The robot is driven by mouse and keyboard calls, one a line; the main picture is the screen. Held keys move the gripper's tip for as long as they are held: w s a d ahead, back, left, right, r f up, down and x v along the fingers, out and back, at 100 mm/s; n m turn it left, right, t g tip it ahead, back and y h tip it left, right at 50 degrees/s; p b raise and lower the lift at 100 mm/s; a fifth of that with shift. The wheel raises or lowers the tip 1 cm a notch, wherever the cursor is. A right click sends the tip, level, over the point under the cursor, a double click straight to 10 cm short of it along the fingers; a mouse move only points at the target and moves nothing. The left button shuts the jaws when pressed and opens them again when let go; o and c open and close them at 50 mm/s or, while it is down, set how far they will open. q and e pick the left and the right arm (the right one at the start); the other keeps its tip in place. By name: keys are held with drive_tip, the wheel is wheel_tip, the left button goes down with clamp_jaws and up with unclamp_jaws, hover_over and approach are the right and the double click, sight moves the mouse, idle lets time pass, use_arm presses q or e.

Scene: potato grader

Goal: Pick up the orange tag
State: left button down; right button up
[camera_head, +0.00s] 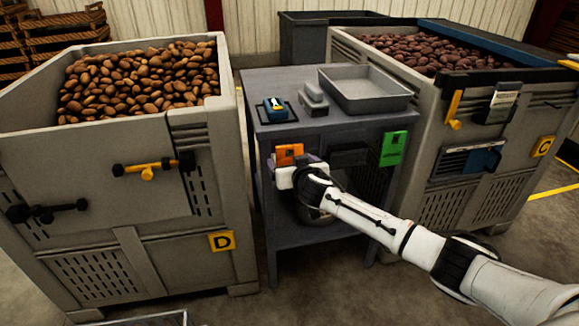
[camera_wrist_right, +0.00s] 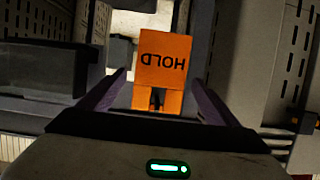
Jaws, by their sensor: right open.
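The orange tag (camera_head: 289,153) hangs at the front left of the grey stand between the two big bins, just beyond my right gripper (camera_head: 286,168). In the right wrist view the orange tag (camera_wrist_right: 162,62) reads HOLD, upside down, and its narrower lower part lies between the two fingers of my right gripper (camera_wrist_right: 158,92). The fingers are apart, with gaps on both sides of the tag. My left gripper does not show.
A green tag (camera_head: 394,148) hangs at the stand's right front. The stand's top (camera_head: 290,131) holds a grey tray (camera_head: 366,97) and a blue device (camera_head: 275,109). Bin D (camera_head: 205,215) with brown potatoes stands left. Bin C (camera_head: 470,205) with reddish potatoes stands right.

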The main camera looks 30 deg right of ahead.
drive_tip(key=shift+w, duration=0.1)
drive_tip(key=c, duration=1.1)
drive_tip(key=shift+r, duration=0.1)
drive_tip(key=shift+c, duration=0.2)
